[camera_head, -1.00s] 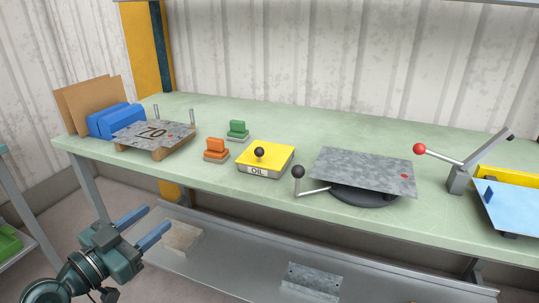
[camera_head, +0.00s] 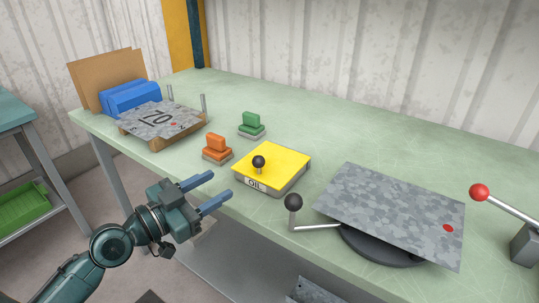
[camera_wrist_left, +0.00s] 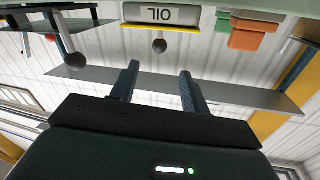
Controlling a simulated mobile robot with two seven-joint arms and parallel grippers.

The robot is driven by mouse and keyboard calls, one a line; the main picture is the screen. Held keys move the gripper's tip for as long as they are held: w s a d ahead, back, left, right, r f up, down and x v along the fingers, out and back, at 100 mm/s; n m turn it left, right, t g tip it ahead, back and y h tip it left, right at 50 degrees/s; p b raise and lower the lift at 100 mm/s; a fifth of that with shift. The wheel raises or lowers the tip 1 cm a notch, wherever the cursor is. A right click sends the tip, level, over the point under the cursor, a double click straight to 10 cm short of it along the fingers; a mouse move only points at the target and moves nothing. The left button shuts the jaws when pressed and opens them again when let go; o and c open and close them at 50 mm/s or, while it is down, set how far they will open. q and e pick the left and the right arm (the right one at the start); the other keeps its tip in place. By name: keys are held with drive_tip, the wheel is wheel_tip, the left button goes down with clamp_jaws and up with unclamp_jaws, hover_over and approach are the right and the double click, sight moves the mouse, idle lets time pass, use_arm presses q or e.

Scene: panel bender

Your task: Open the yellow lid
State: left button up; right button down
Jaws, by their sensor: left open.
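The yellow lid (camera_head: 283,160) lies flat and closed on a low box labelled OIL, with a black ball knob (camera_head: 259,162) on top near its front left. In the left wrist view the box's OIL label (camera_wrist_left: 161,15), the lid's yellow edge (camera_wrist_left: 165,29) and the black knob (camera_wrist_left: 159,46) show upside down at the top. My left gripper (camera_head: 221,187) is open and empty, in front of and left of the box, apart from it. Its two fingers (camera_wrist_left: 159,80) point toward the box in the left wrist view. My right gripper is not in view.
An orange block (camera_head: 216,148) and a green block (camera_head: 251,125) stand left of and behind the box. A black-knobbed crank (camera_head: 294,203) and a turntable's grey sheet (camera_head: 395,212) are on the right. A sheet marked 70 (camera_head: 158,119) lies at far left.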

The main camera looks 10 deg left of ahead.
sight(254, 165)
use_arm(q)
drive_tip(key=p+x, duration=0.3)
drive_tip(key=x, duration=0.9)
drive_tip(key=shift+w+d, duration=0.2)
drive_tip(key=shift+w, duration=0.1)
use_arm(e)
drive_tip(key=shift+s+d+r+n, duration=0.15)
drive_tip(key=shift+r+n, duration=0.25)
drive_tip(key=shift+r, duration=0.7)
use_arm(q)
drive_tip(key=shift+c, duration=0.3)
clamp_jaws()
